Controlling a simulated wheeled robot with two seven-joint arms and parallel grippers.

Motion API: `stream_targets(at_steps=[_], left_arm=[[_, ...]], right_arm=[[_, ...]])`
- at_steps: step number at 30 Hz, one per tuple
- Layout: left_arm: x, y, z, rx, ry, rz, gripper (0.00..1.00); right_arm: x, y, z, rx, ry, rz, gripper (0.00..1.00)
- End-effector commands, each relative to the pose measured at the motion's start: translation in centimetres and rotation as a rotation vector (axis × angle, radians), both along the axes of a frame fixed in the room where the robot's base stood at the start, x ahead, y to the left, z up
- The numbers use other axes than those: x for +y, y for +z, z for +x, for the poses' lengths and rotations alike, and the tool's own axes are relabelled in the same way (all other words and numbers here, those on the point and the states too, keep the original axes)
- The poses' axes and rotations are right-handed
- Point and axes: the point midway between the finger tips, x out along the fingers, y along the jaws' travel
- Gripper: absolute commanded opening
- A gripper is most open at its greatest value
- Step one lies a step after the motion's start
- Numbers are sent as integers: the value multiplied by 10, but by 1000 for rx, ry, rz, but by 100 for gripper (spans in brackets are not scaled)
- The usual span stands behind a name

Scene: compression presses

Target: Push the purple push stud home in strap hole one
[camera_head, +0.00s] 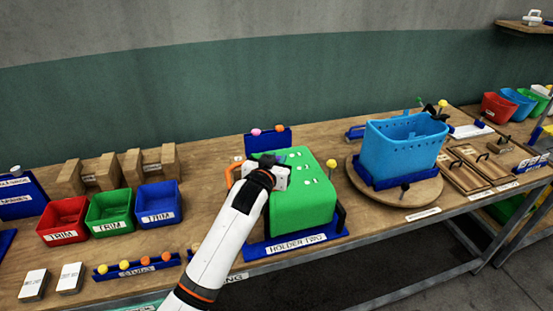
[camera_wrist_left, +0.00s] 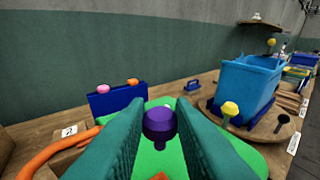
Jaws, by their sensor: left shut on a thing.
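The purple push stud (camera_wrist_left: 160,122) stands between the two teal fingers of my left gripper (camera_wrist_left: 158,125) in the left wrist view. My left gripper (camera_head: 272,168) is shut on it, over the left part of the green block (camera_head: 308,208), in the head view. The stud's lower end lies over the green surface; I cannot tell whether it is in a hole. An orange strap (camera_wrist_left: 62,148) curves at the left of the block. Strap hole one is not clearly visible. My right gripper is not in view.
A blue rack (camera_head: 267,140) with pink and orange studs stands behind the block. A blue tub (camera_head: 402,150) sits on a round wooden turntable (camera_head: 362,184) to the right. Red (camera_head: 63,220), green (camera_head: 110,212) and blue (camera_head: 159,204) TRIM bins stand left.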

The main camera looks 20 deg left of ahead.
Motion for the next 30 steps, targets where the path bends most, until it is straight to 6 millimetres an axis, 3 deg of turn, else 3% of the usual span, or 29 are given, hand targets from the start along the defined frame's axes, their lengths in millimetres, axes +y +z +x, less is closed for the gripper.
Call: stream_targets(at_steps=[2,18,30], left_arm=[[1,2,-1,2,-6,0,1],[0,-52,0,1,-6,-1,1],[0,-58,0,0,-6,0,1]], right_arm=[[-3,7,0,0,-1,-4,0],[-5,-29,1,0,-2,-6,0],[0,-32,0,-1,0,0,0]])
